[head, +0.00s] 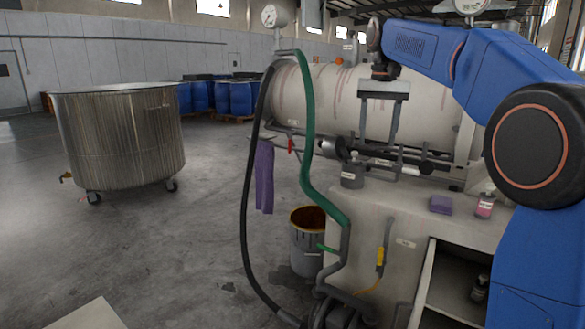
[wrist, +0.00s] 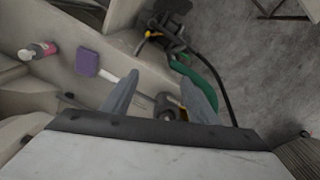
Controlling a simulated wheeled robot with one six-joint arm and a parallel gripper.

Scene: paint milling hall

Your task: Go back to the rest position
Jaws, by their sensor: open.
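My gripper (head: 383,112) hangs at the end of my blue arm in the upper right of the head view, in front of the large pale mill cylinder (head: 335,98). In the wrist view my gripper (wrist: 160,95) shows two grey fingers spread apart with nothing held between them. It points down over the pale bench (head: 375,200). A grey pot (head: 352,175) stands on the bench below the fingers in the head view.
A purple sponge-like block (head: 440,205) and a pink-labelled bottle (head: 485,206) stand on the bench. A green hose (head: 307,140) and a black hose (head: 246,200) hang left of it. A bucket (head: 306,250) and a large steel vat (head: 120,140) stand on the floor.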

